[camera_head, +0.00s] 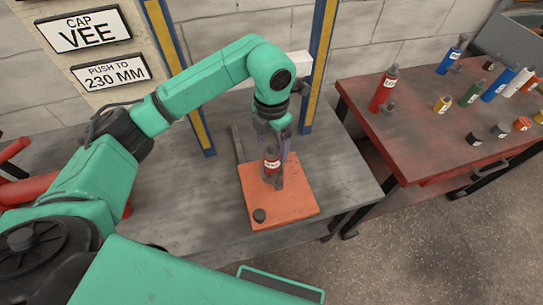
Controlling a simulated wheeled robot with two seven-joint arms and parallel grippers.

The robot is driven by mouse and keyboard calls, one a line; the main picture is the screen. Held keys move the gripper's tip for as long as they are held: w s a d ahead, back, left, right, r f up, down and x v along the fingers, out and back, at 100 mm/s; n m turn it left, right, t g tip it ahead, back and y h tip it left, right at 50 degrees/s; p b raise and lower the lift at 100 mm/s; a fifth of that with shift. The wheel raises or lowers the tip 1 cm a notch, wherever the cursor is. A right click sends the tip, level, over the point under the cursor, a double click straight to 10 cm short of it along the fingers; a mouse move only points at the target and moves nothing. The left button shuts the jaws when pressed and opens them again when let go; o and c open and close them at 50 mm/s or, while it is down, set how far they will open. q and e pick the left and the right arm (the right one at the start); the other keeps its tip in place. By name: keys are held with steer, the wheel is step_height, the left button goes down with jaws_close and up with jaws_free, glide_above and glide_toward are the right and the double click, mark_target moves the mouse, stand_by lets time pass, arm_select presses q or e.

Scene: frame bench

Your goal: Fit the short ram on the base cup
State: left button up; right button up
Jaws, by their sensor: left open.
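My right gripper is not in view.
A red-topped table (430,130) at the right holds another red ram (384,88), blue and green cylinders and several small caps. Blue-and-yellow posts (318,65) rise behind the bench. Signs at the upper left read "CAP VEE" and "PUSH TO 230 MM".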

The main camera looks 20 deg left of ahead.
arm_select(q)
step_height(320, 180, up, 8)
steer(key=shift+b, duration=0.4)
steer(key=shift+f, duration=0.1)
